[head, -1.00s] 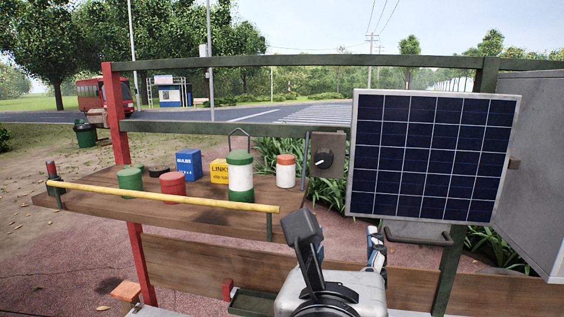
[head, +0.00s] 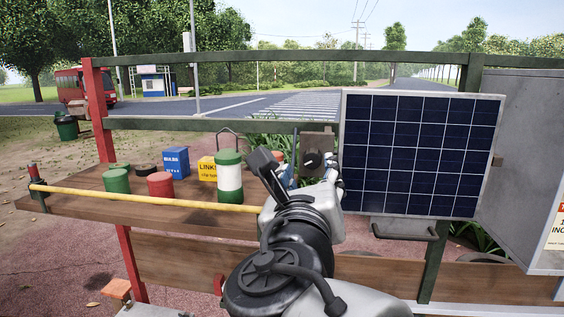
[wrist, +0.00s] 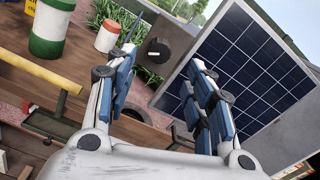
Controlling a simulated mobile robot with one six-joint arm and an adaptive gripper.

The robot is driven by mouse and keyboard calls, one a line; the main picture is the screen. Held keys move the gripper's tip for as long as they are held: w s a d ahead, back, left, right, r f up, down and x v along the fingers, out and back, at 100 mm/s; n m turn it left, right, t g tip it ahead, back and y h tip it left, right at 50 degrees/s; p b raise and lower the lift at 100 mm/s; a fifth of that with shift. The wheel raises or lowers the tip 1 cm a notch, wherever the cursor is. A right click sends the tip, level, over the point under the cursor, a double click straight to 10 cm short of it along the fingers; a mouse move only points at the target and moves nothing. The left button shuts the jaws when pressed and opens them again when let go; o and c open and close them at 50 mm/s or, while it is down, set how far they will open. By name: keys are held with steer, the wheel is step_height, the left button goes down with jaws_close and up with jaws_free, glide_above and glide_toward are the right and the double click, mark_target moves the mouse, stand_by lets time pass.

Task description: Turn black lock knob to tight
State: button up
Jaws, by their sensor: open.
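The black lock knob (head: 312,160) is round with a pale mark across its face. It sits on a grey-brown box on the cart's rail, just left of the solar panel. In the wrist view the knob (wrist: 157,49) shows beyond the fingertips, nearer the left finger, with its mark lying roughly level. My gripper (head: 313,178) is open and empty, reaching up from below toward the knob. In the wrist view my gripper's two blue-padded fingers (wrist: 164,80) are spread wide, and neither is seen touching the knob. My arm hides the lower part of the box in the head view.
The solar panel (head: 418,150) stands close right of the knob, with a dark handle (head: 404,232) below it. A wooden shelf (head: 85,204) at left holds a green-and-white canister (head: 229,180), other cans and boxes. A yellow bar (head: 140,197) runs along its front.

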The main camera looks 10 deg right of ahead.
mark_target(312, 161)
steer(key=x, duration=0.7)
steer(key=shift+w+f, duration=0.1)
steer(key=shift+w, duration=0.15)
steer(key=shift+c, duration=0.3)
steer(key=c, duration=1)
